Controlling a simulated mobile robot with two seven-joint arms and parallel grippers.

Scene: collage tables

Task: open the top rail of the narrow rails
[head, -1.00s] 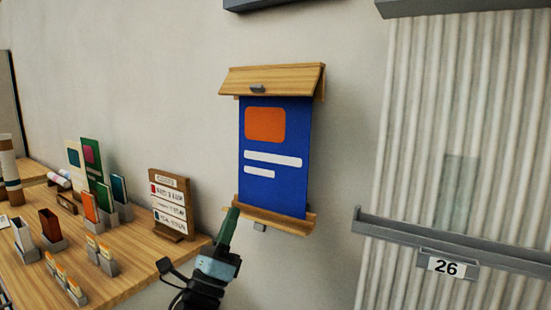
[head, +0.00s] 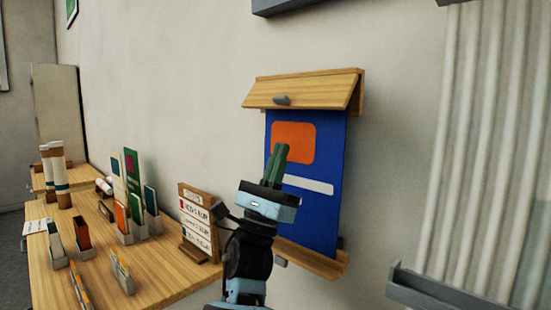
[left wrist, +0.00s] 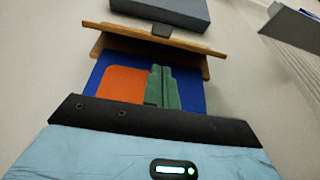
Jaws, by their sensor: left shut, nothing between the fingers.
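The wooden bottom rail (head: 318,262) is partly hidden by my arm. My left gripper (head: 280,152) is shut and empty in front of the poster, below the handle. In the left wrist view its green fingers (left wrist: 161,88) lie together over the poster, and the top rail (left wrist: 160,38) is above them, apart. My right gripper is not in view.
A wooden table (head: 160,275) at the left carries small card holders, rolled tubes (head: 60,175) and a wooden sign board (head: 198,222). A grey rail (head: 445,300) stands before the corrugated panel at the right. The wall beside the top rail is clear.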

